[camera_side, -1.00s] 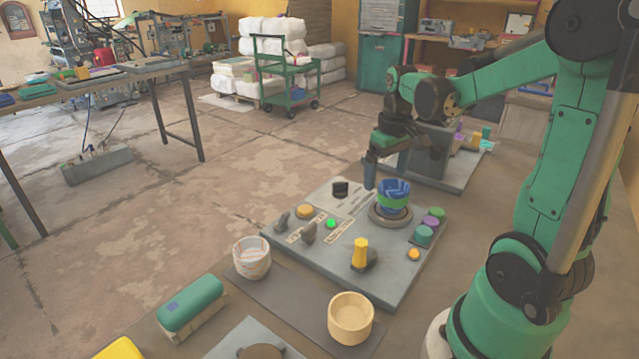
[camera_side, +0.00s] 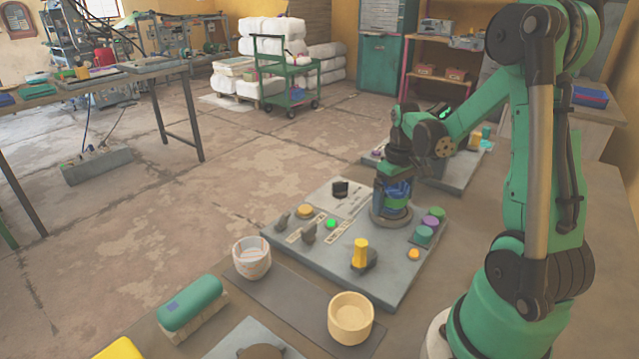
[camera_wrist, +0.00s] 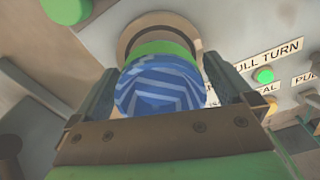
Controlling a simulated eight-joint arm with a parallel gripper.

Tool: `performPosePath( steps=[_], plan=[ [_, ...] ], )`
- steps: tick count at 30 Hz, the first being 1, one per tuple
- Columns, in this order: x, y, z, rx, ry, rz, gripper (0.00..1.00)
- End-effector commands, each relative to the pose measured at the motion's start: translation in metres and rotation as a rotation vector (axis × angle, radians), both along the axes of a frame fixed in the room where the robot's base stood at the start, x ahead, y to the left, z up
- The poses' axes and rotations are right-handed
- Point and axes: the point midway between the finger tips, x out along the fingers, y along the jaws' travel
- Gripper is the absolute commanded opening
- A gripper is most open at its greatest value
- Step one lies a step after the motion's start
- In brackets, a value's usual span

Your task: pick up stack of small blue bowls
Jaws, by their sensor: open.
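The stack of small blue bowls (camera_side: 399,190), blue patterned with a green band, stands on a round grey base on the control panel. In the wrist view the stack (camera_wrist: 160,88) shows from above, with the green band beyond the blue part. My gripper (camera_side: 391,200) is down at the stack in the side view and partly covers it. In the wrist view my gripper (camera_wrist: 162,88) is open, with one finger on each side of the stack. I cannot tell whether either finger touches it.
The grey panel (camera_side: 318,256) carries a yellow lever (camera_side: 360,252), a green button (camera_side: 330,224) and several knobs. A white patterned cup (camera_side: 251,259) and a cream bowl (camera_side: 350,318) stand in front.

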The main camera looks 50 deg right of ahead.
Motion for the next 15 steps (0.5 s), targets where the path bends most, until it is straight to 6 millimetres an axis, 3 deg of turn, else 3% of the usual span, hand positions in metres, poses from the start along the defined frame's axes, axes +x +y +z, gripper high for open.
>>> performPosePath(
  steps=[1,10,15],
  plan=[
    [0.0000,0.0000,0.0001,0.000,0.000,0.000,1.00],
    [0.0000,0.0000,0.0003,0.000,0.000,0.000,0.16],
    [0.0000,0.0000,0.0004,0.000,0.000,0.000,0.16]
  ],
)
